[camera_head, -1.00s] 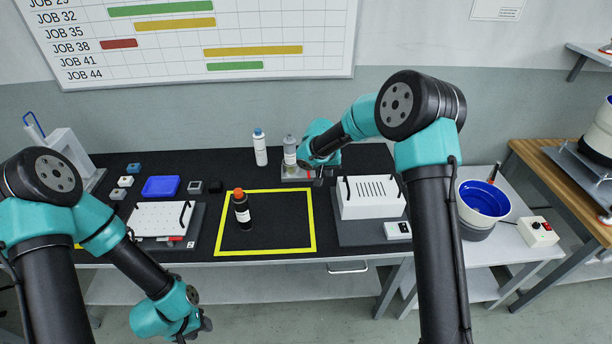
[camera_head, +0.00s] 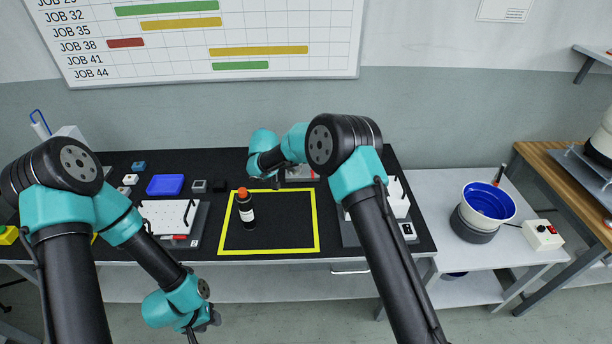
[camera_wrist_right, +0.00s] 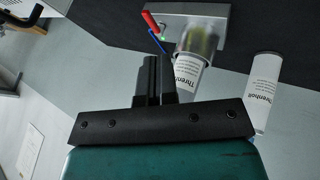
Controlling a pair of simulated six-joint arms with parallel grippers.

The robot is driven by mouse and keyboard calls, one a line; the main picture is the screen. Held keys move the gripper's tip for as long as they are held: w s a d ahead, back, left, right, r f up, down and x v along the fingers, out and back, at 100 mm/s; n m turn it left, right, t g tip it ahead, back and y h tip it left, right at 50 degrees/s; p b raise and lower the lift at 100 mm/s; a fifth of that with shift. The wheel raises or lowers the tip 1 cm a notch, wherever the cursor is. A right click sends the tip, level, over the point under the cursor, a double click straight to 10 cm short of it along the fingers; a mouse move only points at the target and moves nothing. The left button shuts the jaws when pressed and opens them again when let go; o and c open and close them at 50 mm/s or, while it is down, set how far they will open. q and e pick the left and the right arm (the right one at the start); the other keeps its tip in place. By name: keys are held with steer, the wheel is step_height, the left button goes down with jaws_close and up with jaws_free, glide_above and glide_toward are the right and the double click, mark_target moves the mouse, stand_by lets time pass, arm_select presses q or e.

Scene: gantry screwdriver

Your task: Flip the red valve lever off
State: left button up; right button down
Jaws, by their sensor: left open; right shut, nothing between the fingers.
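The red valve lever (camera_wrist_right: 150,20) shows in the right wrist view on a grey metal fixture (camera_wrist_right: 205,15), with a blue lever (camera_wrist_right: 157,40) and a small green light close to it. A labelled canister (camera_wrist_right: 188,75) sits in the fixture's holder. My right gripper (camera_wrist_right: 160,62) is shut and empty; its fingertips appear near the blue lever, and I cannot tell whether they touch it. In the head view my right gripper (camera_head: 274,183) is in front of the fixture (camera_head: 300,173), hiding part of it. My left gripper (camera_head: 214,319) is open and empty, low before the bench.
A second labelled bottle (camera_wrist_right: 262,90) stands beside the fixture. A blue tray (camera_head: 165,185) lies left; a white box (camera_head: 398,195) is partly behind my right arm.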

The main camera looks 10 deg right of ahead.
mark_target(312, 174)
steer(key=x, duration=1)
stand_by(0.5)
